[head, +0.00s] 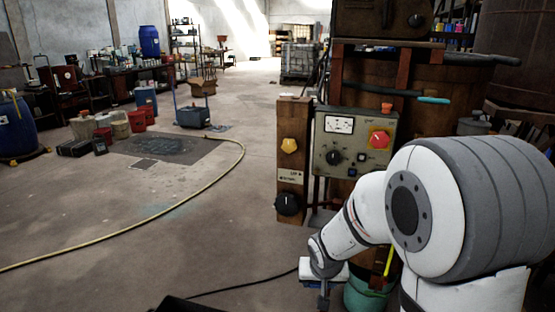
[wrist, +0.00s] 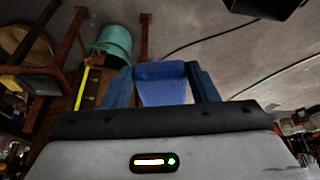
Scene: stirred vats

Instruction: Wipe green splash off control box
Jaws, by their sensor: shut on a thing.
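The control box (head: 355,140) is a grey-green panel with a meter, a red knob on a yellow plate and a black dial. It stands upright in the head view, right of centre. I cannot make out a green splash on its visible face. My gripper (head: 324,296) is low in front of the box, below its bottom edge and apart from it. In the wrist view, my gripper (wrist: 163,82) is shut on a blue cloth-like pad (wrist: 162,84). The pad's exact shape is partly hidden between the fingers.
A wooden post (head: 291,150) with a yellow knob and a black knob stands left of the box. A teal bucket (head: 368,296) is on the floor beside my gripper and shows in the wrist view (wrist: 115,41). A yellow hose (head: 150,228) crosses the open floor at left.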

